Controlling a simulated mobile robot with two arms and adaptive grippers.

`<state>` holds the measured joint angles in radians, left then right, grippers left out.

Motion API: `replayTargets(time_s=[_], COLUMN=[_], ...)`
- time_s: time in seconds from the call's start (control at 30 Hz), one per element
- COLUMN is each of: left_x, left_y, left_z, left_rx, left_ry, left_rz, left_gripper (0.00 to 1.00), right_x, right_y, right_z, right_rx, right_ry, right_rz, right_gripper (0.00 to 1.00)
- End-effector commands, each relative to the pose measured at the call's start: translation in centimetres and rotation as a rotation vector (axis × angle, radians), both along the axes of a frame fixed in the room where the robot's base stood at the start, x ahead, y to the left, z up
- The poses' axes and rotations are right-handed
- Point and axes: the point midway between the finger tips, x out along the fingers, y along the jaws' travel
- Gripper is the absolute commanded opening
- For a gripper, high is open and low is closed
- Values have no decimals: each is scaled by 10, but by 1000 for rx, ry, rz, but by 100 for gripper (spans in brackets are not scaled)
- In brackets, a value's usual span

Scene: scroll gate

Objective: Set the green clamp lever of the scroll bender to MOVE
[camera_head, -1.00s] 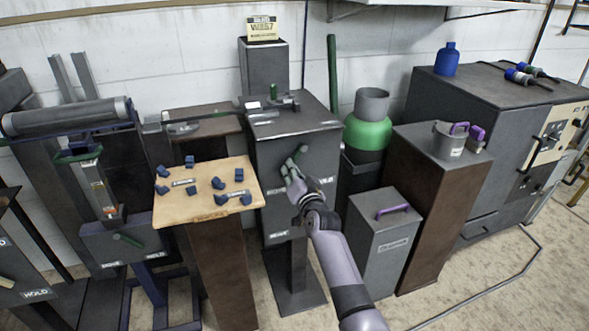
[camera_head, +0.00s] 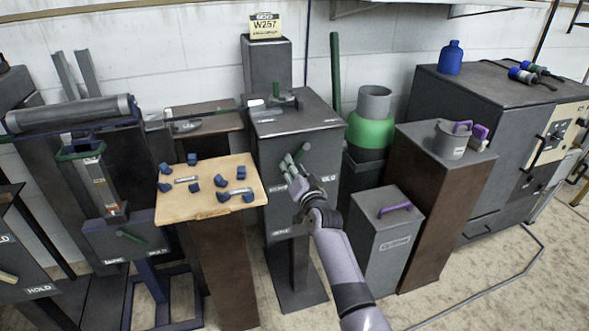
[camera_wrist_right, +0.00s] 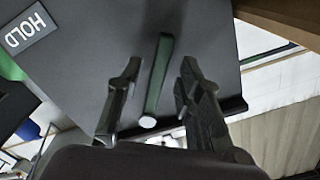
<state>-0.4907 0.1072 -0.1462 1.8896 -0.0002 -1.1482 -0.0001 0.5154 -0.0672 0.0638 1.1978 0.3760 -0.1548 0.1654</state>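The green clamp lever (camera_wrist_right: 158,75) stands on the dark front face of the scroll bender's pedestal (camera_head: 300,118). In the right wrist view it lies between the two fingers of my right gripper (camera_wrist_right: 155,100), slightly tilted, its pale round end toward the gripper. A gap shows between the lever and each finger, so the gripper is open around it. In the head view my right gripper (camera_head: 293,168) is at that front face and partly hides the lever. A HOLD label (camera_wrist_right: 29,28) shows at the wrist view's upper left. My left gripper is out of view.
A wooden-topped stand (camera_head: 212,207) with several blue blocks is close on the left. A grey box with a purple handle (camera_head: 385,240) and a brown pedestal (camera_head: 430,215) stand on the right.

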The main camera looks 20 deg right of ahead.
Motion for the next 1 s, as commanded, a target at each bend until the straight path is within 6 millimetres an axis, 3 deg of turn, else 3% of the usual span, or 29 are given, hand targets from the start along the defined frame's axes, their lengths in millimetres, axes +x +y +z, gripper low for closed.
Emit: replayTargets(time_s=[0.27,0.8,1.0], left_x=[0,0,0], left_y=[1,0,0], left_z=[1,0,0], left_rx=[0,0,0], left_ry=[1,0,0], left_rz=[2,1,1], left_gripper=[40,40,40], right_x=[-9,-101,-118], right_y=[0,-3,-4], right_z=[-1,-1,0], right_rx=[0,0,1], right_ry=[1,1,1], right_rz=[1,0,1], right_gripper=[33,33,33])
